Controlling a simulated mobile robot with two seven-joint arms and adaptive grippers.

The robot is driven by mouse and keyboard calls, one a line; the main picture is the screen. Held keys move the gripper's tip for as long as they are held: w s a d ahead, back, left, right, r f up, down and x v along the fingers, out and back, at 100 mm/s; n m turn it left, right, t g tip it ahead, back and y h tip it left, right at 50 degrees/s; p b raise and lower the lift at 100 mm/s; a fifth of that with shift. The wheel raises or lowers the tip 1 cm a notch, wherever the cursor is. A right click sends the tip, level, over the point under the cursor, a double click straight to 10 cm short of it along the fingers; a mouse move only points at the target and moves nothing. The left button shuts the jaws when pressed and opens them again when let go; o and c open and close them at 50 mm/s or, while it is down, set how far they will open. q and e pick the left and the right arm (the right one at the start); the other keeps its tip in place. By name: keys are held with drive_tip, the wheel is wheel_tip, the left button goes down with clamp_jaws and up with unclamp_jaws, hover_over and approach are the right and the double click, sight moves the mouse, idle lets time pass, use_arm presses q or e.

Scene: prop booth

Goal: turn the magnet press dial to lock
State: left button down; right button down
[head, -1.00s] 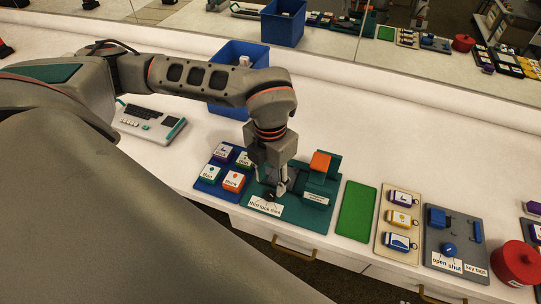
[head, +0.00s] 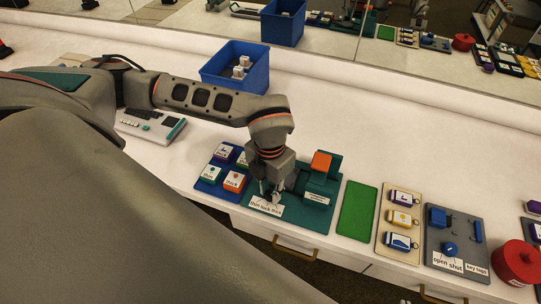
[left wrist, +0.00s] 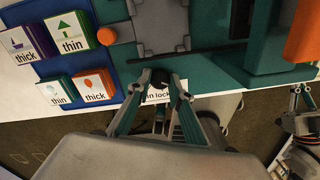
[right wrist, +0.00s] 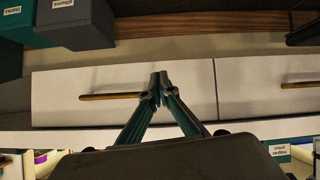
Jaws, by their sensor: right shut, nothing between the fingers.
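The magnet press (head: 326,185) is a teal board with a raised teal block and an orange top at its right. Its front label (head: 265,206) reads thin, lock, thick. The black dial (left wrist: 158,92) sits just above the word lock in the left wrist view, where its pointer direction is unclear. My left gripper (head: 270,193) is down at the dial, with its fingertips on either side of it in the left wrist view (left wrist: 160,78). Whether they press on it is hard to see. My right gripper (right wrist: 160,84) is shut and empty in the right wrist view, facing white drawer fronts.
A blue tray (head: 206,187) with thick and thin cards lies left of the press. A green mat (head: 357,210), a keytag board (head: 386,237) and a grey open/shut board (head: 436,262) lie to the right. A blue bin (head: 236,85) stands behind.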

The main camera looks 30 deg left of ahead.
use_arm(q)
drive_tip(key=shift+m, duration=0.5)
drive_tip(key=m, duration=0.4)
drive_tip(key=shift+w+m+b, duration=0.1)
drive_tip(key=shift+m+b, duration=0.2)
drive_tip(key=m, duration=0.6)
drive_tip(key=shift+m, duration=0.3)
drive_tip(key=c, duration=1.8)
unclamp_jaws()
drive_tip(key=shift+r, duration=4.1)
drive_tip(key=shift+f, duration=0.1)
